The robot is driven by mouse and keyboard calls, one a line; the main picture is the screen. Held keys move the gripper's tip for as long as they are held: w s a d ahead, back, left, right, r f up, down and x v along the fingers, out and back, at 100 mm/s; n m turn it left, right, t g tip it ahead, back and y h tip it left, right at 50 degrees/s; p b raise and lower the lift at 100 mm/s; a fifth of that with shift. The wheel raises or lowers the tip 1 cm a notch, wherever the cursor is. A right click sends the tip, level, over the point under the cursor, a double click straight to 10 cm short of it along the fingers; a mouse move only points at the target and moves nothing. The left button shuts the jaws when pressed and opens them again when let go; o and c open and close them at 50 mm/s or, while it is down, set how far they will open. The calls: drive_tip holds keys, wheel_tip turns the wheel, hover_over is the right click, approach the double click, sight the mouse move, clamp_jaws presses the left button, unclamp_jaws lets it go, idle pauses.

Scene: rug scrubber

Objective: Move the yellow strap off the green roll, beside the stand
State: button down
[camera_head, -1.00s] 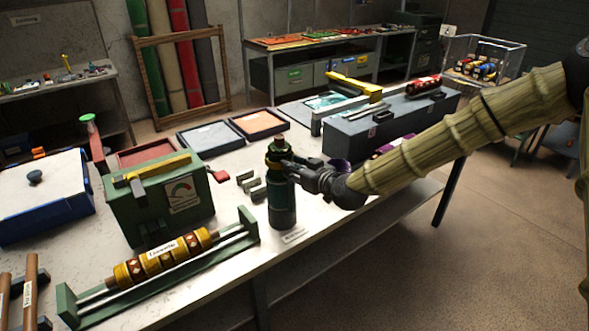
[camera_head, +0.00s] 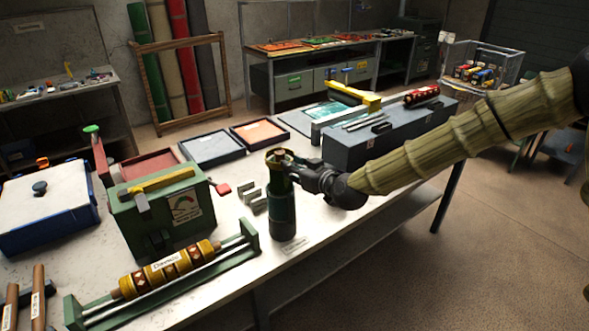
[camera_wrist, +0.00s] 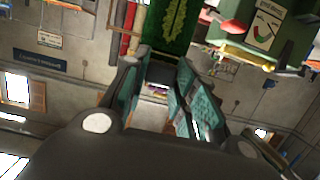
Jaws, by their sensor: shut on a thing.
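The green roll (camera_head: 283,215) stands upright near the front edge of the table in the head view. The yellow strap (camera_head: 270,156) looks like a dull yellow-brown ring at the roll's top end. A dark knob shows inside the ring, so the strap still appears to be around the top. My gripper (camera_head: 294,164) reaches in from the right and is shut on the strap's right side. In the wrist view, my teal fingers (camera_wrist: 165,85) point toward a green surface with a leaf pattern (camera_wrist: 178,22). The strap is not clear there.
A green box with a dial (camera_head: 165,215) and grey brackets (camera_head: 250,195) stand left of the roll. A green stand (camera_head: 248,236) with a yellow roller (camera_head: 165,270) lies in front. A long grey case (camera_head: 380,135) is behind right. A small label (camera_head: 293,246) lies by the roll's base.

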drive_tip(key=shift+r+p, duration=0.95)
drive_tip(key=shift+r, duration=0.3)
drive_tip(key=shift+r+p, duration=0.85)
drive_tip(key=shift+r, duration=1.7)
